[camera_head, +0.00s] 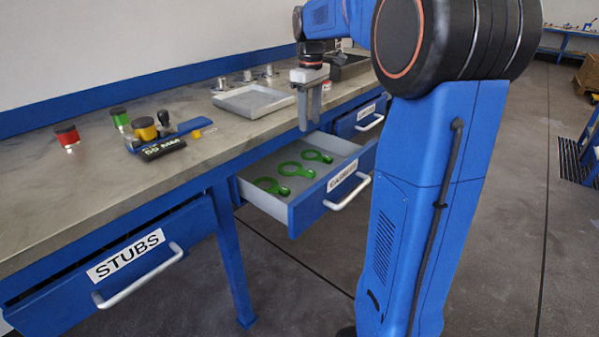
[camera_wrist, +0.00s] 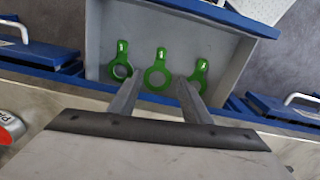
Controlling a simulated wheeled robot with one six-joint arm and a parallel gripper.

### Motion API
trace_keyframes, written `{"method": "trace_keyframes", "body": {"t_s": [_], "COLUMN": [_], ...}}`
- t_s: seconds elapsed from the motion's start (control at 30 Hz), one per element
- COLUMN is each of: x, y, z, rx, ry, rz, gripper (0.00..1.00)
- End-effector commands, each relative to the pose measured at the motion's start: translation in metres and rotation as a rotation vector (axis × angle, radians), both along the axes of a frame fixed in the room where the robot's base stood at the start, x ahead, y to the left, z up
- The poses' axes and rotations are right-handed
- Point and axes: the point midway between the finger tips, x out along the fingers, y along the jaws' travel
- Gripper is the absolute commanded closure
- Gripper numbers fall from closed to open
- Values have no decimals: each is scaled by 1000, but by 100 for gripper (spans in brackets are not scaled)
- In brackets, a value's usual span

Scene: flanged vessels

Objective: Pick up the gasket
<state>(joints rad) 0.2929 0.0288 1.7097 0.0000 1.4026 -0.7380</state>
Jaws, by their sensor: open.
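Three green ring gaskets with tabs lie in the open gasket drawer (camera_head: 262,200). In the head view they are the near gasket (camera_head: 270,186), the middle gasket (camera_head: 296,169) and the far gasket (camera_head: 317,156). The wrist view shows a left gasket (camera_wrist: 121,62), a centre gasket (camera_wrist: 158,72) and a right gasket (camera_wrist: 199,72). My gripper (camera_head: 309,126) points down above the drawer, open and empty. In the wrist view its fingers (camera_wrist: 158,90) appear on either side of the centre gasket's ring, and the right finger covers part of the right gasket.
A grey tray (camera_head: 252,102) stands on the worktop (camera_head: 110,185) behind the drawer. Red, green and yellow capped parts and a blue tool (camera_head: 180,131) lie to the left. The STUBS drawer (camera_head: 110,275) is at the near left. Another drawer (camera_head: 358,121) is beyond the gaskets.

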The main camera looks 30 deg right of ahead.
Motion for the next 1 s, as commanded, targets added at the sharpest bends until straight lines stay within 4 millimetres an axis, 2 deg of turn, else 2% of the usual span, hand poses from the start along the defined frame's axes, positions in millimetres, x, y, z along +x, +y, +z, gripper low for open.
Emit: {"method": "trace_keyframes", "body": {"t_s": [0.17,0.6,0.73,1.0], "x": [0,-1,-1,-1], "y": [0,0,0,1], "z": [-22,-99,-114,-131], "rx": [1,1,1,1], "ry": [4,4,3,3], "rz": [1,0,0,0], "gripper": [56,56,56,56]}}
